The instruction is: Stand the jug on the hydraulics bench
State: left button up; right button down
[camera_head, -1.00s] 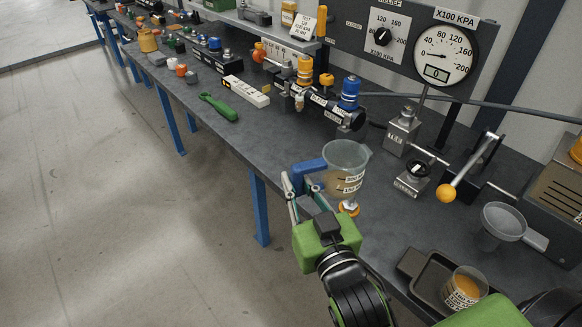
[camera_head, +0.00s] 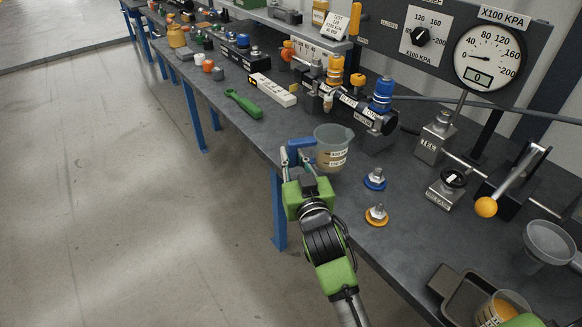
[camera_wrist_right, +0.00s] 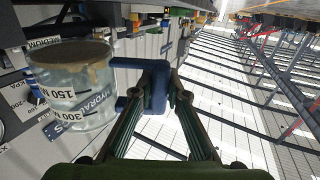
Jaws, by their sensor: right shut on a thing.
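The jug (camera_head: 333,150) is a translucent cup with printed labels and a blue handle (camera_head: 301,150). It looks upright at the front edge of the dark hydraulics bench (camera_head: 335,215). Whether its base touches the bench top or hangs just above it, I cannot tell. My right gripper (camera_head: 297,158) is shut on the handle, on the jug's left side. In the right wrist view the jug (camera_wrist_right: 75,85) is at the left, with the blue handle (camera_wrist_right: 153,88) between the fingers. My left gripper is not in view.
A blue-ringed coupler (camera_head: 375,179) and an orange-ringed coupler (camera_head: 377,215) stand right of the jug. A black manifold (camera_head: 365,112) lies behind it. A green-handled tool (camera_head: 243,103) lies to the left.

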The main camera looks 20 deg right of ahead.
jog(key=shift+w+f, duration=0.45)
notch_tip(320, 180, down, 3)
jog(key=shift+w+f, duration=0.1)
jog(key=shift+w, duration=0.05)
jog(key=shift+f, duration=0.1)
jog(key=shift+f, duration=0.1)
jog(key=shift+f, duration=0.15)
jog(key=c, duration=2)
grip_release()
